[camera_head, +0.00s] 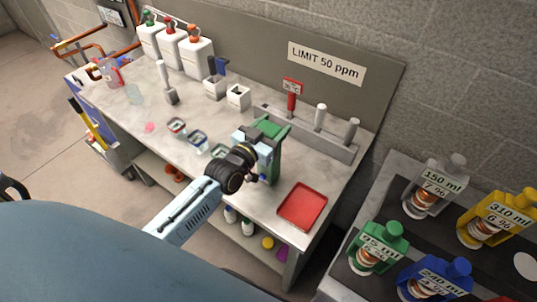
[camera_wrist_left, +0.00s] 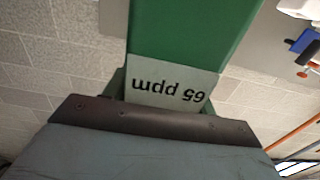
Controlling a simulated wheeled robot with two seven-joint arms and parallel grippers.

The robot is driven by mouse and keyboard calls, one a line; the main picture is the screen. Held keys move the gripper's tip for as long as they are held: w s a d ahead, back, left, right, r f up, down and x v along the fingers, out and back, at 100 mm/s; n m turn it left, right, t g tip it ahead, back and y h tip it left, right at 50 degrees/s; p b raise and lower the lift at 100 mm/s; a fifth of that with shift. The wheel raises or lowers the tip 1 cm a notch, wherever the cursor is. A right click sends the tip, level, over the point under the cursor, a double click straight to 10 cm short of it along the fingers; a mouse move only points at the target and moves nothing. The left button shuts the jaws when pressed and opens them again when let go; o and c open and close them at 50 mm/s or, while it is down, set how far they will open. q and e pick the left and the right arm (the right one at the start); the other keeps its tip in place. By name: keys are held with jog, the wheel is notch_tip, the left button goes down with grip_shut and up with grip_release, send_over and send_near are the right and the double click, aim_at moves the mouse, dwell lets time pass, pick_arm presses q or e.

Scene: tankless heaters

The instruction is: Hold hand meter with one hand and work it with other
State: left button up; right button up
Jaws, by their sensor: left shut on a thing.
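The hand meter is a green block (camera_head: 272,129) in my left gripper, above the front right of the workbench. In the left wrist view the green meter (camera_wrist_left: 190,40) fills the upper middle, and its pale display (camera_wrist_left: 172,88) reads "65 ppm", upside down. My left gripper (camera_head: 265,148) is shut on the meter; in the wrist view the gripper body covers the meter's lower part. My right gripper is not seen in either view.
A red tray (camera_head: 302,205) lies on the bench's right end. A grey rack (camera_head: 330,146) with a red-tagged probe (camera_head: 291,96) and grey handles stands behind. Small cups (camera_head: 197,138) sit left of the gripper. Bottles (camera_head: 377,246) fill a side table. A wall sign (camera_head: 326,63) reads "LIMIT 50 ppm".

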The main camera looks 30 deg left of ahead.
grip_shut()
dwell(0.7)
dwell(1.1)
